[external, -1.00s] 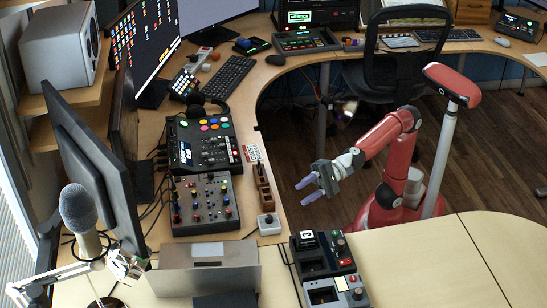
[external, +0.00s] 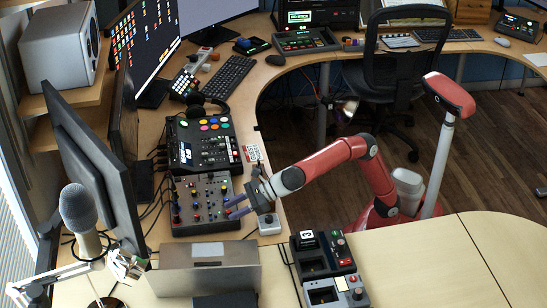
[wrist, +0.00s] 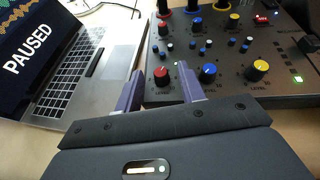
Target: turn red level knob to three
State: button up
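The red level knob (wrist: 161,76) sits on the near edge of the dark mixer panel (wrist: 235,85), at its left corner in the wrist view. My gripper (wrist: 159,68) is open, its two purple fingers apart on either side of the red knob in that view. I cannot tell whether either finger touches it. The knob's pointer and scale are too small to read. In the external view my gripper (external: 236,206) reaches in over the right edge of the mixer (external: 192,222), and the fingers hide part of that edge.
A blue knob (wrist: 207,73) and a yellow knob (wrist: 257,70) stand right of the red one. A laptop (wrist: 60,70) lies close left of the mixer. A small grey box (external: 269,226) with a knob sits below my gripper in the external view.

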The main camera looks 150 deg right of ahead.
jog(key=shift+w+d+f, duration=0.15)
jog(key=shift+w+d, duration=0.1)
jog(key=shift+w, duration=0.1)
jog(key=shift+c, duration=0.5)
grip_shut()
jog(key=shift+s+r+p, duration=0.1)
jog(key=shift+r+p, duration=0.1)
jog(key=shift+p, duration=0.5)
